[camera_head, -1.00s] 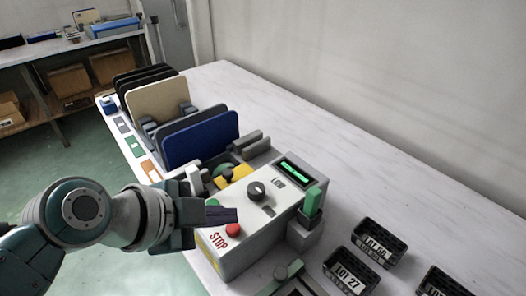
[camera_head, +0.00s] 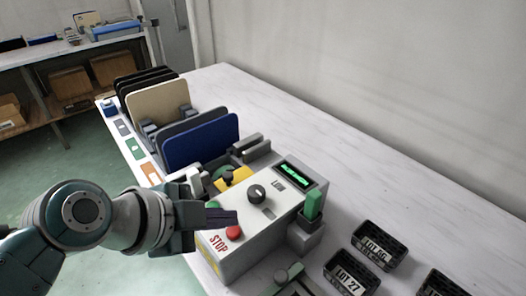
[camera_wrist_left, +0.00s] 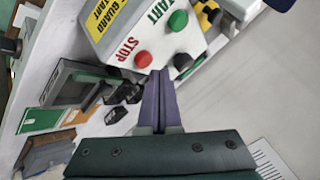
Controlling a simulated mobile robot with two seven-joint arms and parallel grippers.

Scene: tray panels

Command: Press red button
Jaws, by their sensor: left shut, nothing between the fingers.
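The red button (camera_head: 233,232) sits on the front part of the grey machine's top, beside the red word STOP. In the left wrist view the red button (camera_wrist_left: 143,59) shows just beyond the fingertips, with a green button (camera_wrist_left: 178,20) to its upper right. My left gripper (camera_head: 236,217) is shut and empty, its dark fingers close together. In the head view its fingertips overlap the area just behind the red button and partly hide the green button. In the left wrist view the fingertips (camera_wrist_left: 159,73) point at the red button's edge; I cannot tell whether they touch. My right gripper is not in view.
The grey machine (camera_head: 285,208) carries a black knob (camera_head: 257,193) and a lit green display (camera_head: 296,173). Upright panels, including a blue one (camera_head: 202,140), stand behind it. Black lot bins (camera_head: 352,273) stand at the right. The white table (camera_head: 330,130) is bare behind them.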

